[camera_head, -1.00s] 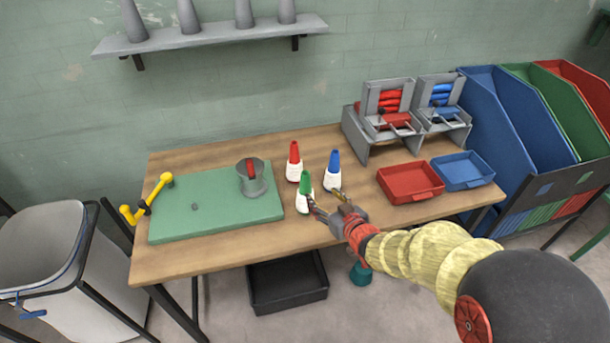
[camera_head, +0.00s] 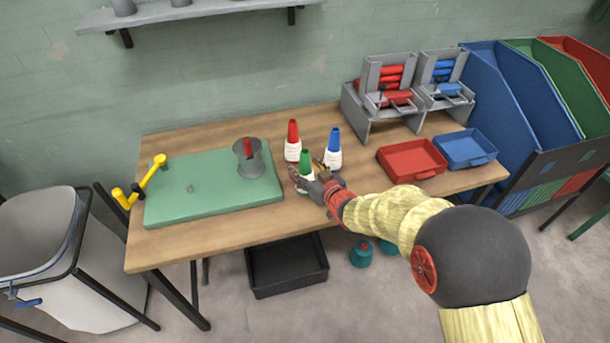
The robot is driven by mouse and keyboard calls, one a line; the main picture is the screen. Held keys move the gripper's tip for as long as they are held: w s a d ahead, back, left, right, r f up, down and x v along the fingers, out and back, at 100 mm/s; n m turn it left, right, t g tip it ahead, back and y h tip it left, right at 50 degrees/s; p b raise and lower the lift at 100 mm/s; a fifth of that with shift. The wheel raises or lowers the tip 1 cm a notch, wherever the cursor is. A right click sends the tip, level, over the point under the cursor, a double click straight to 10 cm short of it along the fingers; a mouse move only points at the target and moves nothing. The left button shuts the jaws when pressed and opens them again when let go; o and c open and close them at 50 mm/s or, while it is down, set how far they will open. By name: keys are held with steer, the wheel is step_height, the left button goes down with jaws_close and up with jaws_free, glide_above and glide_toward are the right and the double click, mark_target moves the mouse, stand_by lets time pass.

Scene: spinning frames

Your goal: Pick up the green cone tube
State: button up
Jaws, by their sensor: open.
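The green cone tube (camera_head: 306,160), a green cone with a white lower part, stands upright on the wooden table near its front edge. My gripper (camera_head: 306,171) is open, with its fingers around or beside the white lower part; I cannot tell whether they touch it. The gripper hides part of the tube's base. A red cone tube (camera_head: 292,141) stands just behind and to the left. A blue cone tube (camera_head: 333,149) stands to the right, close to the gripper.
A green mat (camera_head: 215,195) with a grey cup (camera_head: 249,158) lies to the left. A red tray (camera_head: 410,160) and a blue tray (camera_head: 464,149) sit at the right. Grey racks with red and blue rolls stand behind them. Bare wood (camera_head: 225,235) lies along the front edge.

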steer(key=shift+c, duration=0.4)
steer(key=c, duration=1.1)
steer(key=shift+c, duration=0.3)
